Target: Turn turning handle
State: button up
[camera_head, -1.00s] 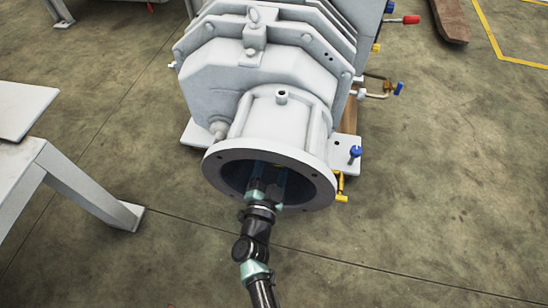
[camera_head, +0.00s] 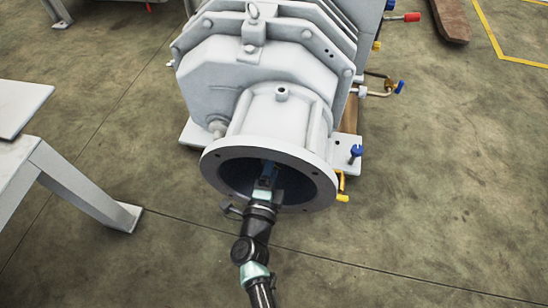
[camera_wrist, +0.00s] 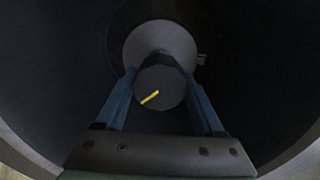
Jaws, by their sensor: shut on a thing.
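The turning handle (camera_wrist: 160,83) is a dark round knob with a yellow line, seen end-on in the wrist view inside the dark flange opening. The yellow line is slanted, rising to the right. My gripper (camera_wrist: 163,92) has its two blue fingers on either side of the knob and is shut on it. In the head view my gripper (camera_head: 268,178) reaches into the round flange (camera_head: 318,175) of the grey vacuum pump (camera_head: 250,85). The knob itself is hidden there by the gripper and the shadow.
A grey metal stand (camera_head: 75,182) is at the left. Blue, red and yellow valve handles, including a red one (camera_head: 411,17), stick out on the pump's right. The concrete floor at the right is mostly clear.

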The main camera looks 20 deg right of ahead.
jog(key=shift+m, duration=0.3)
dwell(0.4)
jog(key=o, duration=1.4)
jog(key=p+v, duration=0.5)
jog(key=v, duration=0.8)
jog(key=shift+p, duration=0.35)
